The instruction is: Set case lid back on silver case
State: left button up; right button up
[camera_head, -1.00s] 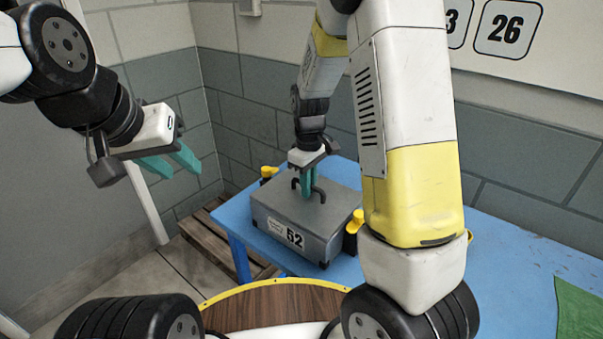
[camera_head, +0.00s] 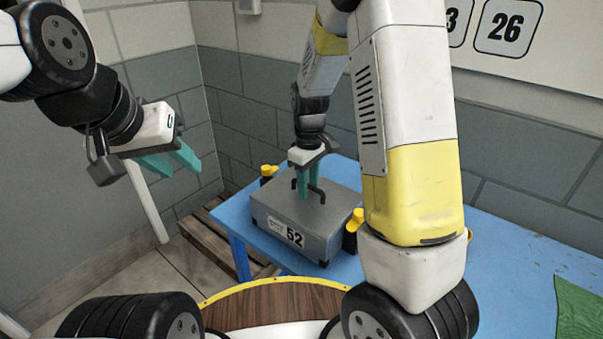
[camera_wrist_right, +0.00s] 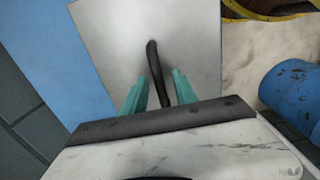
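The silver case (camera_head: 300,240), labelled 52, stands on the blue table. Its grey lid (camera_head: 270,198) lies on top and looks level, with no gap that I can make out. A dark bar handle stands on the lid; in the right wrist view the handle (camera_wrist_right: 154,62) runs between my two teal fingers. My right gripper (camera_head: 308,192) is open around the handle, with space on both sides of it; it also shows in the right wrist view (camera_wrist_right: 158,92). My left gripper (camera_head: 172,163) is open and empty in the air, left of the case.
Yellow knobs or latches (camera_head: 352,222) stand beside the case at right and back left (camera_head: 268,171). The blue table (camera_head: 510,255) is clear right of my arm, up to a green sheet (camera_head: 580,310). A wooden pallet (camera_head: 215,235) lies on the floor; walls stand behind.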

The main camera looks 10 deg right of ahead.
notch_tip(320, 180, up, 12)
jog(key=s+d+r+m+t, duration=0.1)
jog(key=s+r+m+t, duration=0.1)
jog(key=s, duration=0.4)
jog(key=s+d+r+m+t+y, duration=0.1)
jog(key=s+r+m+t, duration=0.1)
jog(key=s, duration=0.4)
jog(key=s+d+r+m+t+y, duration=0.1)
jog(key=s+r+m+t, duration=0.1)
jog(key=s+r+m, duration=0.2)
jog(key=s+r, duration=0.2)
jog(key=s, duration=0.1)
jog(key=shift+d, duration=0.35)
jog(key=shift+o, duration=0.3)
jog(key=shift+s, duration=0.1)
